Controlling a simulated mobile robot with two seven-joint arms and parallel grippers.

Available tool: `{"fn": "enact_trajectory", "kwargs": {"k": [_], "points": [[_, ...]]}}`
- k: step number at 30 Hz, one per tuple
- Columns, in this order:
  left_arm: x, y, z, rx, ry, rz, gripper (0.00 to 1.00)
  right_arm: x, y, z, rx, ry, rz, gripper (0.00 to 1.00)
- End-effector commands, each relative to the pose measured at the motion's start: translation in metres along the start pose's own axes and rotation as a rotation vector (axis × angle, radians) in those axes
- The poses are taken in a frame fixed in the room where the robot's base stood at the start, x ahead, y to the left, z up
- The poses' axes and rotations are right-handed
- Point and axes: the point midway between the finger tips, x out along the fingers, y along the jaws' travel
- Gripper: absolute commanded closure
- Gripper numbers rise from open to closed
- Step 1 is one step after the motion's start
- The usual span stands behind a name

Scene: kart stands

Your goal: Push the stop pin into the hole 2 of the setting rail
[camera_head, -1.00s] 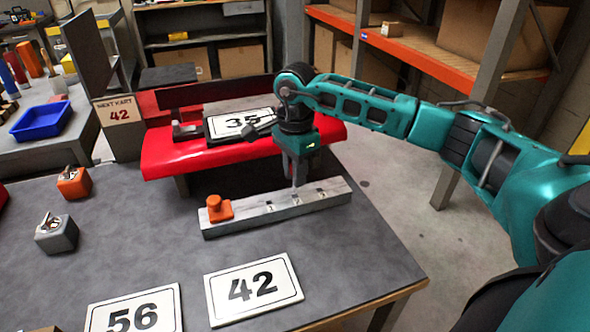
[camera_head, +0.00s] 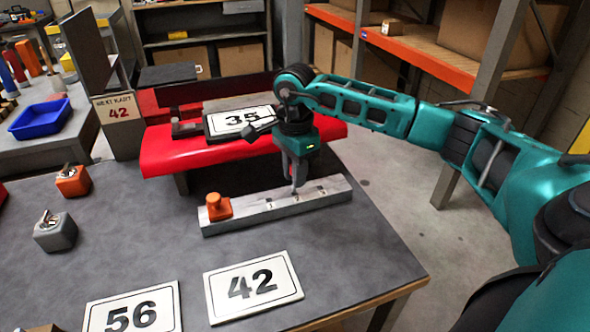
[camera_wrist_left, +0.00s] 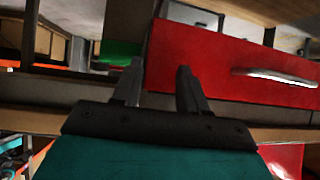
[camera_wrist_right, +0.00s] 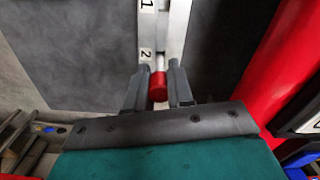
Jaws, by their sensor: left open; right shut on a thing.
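The grey setting rail (camera_head: 250,215) lies on the dark table, with marked holes along its top; it also shows in the right wrist view (camera_wrist_right: 178,25) with labels 1 and 2. My right gripper (camera_head: 295,182) points down over the rail. Its fingers, seen in the right wrist view (camera_wrist_right: 157,90), are shut on the red-headed stop pin (camera_wrist_right: 158,87). The pin's pale shank points at the rail beside label 2. I cannot tell whether its tip is in the hole. My left gripper (camera_wrist_left: 160,78) is open and empty, away from the rail.
An orange knobbed piece (camera_head: 218,207) sits at the rail's left end. Plates 42 (camera_head: 253,287) and 56 (camera_head: 133,312) lie in front. A red kart part (camera_head: 185,152) with plate 35 stands behind. Orange (camera_head: 73,181) and grey (camera_head: 56,233) blocks are at left.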

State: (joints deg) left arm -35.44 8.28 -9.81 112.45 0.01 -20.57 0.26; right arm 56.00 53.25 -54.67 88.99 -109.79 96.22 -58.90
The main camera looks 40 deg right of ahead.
Motion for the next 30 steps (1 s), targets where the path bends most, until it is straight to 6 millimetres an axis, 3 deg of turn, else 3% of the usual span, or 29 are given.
{"fn": "enact_trajectory", "kwargs": {"k": [30], "points": [[0.01, 0.001, 0.017, 0.0, -0.002, 0.001, 0.57, 0.027, 0.0, 0.0, 0.0, 0.0, 0.0, 1.0]]}}
